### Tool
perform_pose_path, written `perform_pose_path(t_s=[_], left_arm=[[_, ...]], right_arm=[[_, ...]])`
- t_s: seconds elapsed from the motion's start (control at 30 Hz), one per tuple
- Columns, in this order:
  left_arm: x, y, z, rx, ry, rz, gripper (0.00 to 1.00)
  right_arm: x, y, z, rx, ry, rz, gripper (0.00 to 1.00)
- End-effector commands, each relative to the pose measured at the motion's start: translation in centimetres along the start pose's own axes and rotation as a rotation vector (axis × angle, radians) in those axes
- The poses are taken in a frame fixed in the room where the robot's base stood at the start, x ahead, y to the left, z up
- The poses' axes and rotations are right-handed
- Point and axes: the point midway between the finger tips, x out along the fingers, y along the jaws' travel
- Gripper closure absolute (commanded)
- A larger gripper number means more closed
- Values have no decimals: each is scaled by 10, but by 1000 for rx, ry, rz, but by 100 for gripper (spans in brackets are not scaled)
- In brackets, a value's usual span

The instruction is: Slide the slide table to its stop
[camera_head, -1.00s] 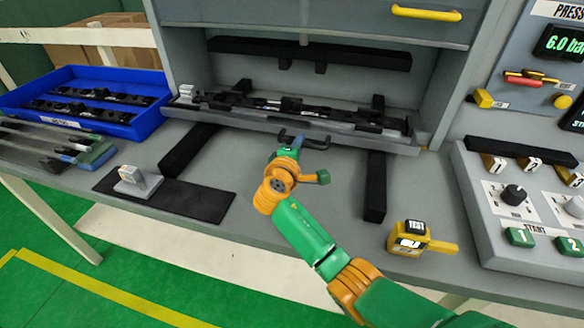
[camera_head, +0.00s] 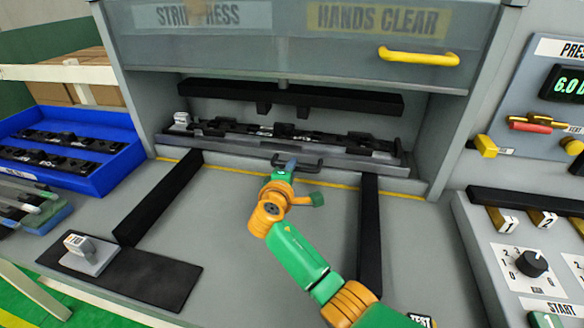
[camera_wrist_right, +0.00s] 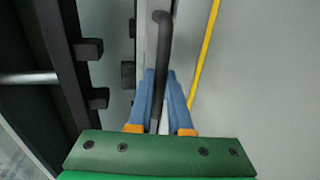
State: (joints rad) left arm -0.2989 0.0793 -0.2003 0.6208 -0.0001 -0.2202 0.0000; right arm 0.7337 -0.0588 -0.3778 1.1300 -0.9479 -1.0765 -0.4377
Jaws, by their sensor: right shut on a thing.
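The slide table (camera_head: 240,150) is a long grey plate with a dark trim strip (camera_head: 290,134) on top. It sits inside the press opening, behind the yellow line on the bench. Its black bar handle (camera_head: 310,165) sticks out at the front middle. My right gripper (camera_head: 287,166) is shut on the handle. In the right wrist view the blue fingers (camera_wrist_right: 162,88) lie on both sides of the black handle (camera_wrist_right: 164,45). The table's rear edge and stop are hidden. My left gripper is not in view.
Two black rails (camera_head: 160,197) (camera_head: 369,235) run toward the front. A raised guard with a yellow handle (camera_head: 419,56) hangs above. A blue tray (camera_head: 102,177) stands left, a dark mat with a grey block (camera_head: 140,277) front left, a button panel (camera_head: 500,225) right.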

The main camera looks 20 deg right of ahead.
Motion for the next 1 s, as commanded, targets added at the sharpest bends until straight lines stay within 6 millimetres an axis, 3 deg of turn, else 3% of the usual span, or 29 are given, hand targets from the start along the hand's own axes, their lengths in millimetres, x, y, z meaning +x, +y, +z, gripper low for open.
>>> perform_pose_path(t_s=[0.2,0.23,0.33,0.67,1.0], left_arm=[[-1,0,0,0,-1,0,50],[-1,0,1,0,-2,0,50],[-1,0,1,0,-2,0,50],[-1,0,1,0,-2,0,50],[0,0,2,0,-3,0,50]], right_arm=[[1,7,1,2,-1,15,100],[1,7,1,2,0,15,77],[0,6,0,2,0,13,53],[-4,4,0,2,2,10,53],[-63,3,0,2,1,8,53]])
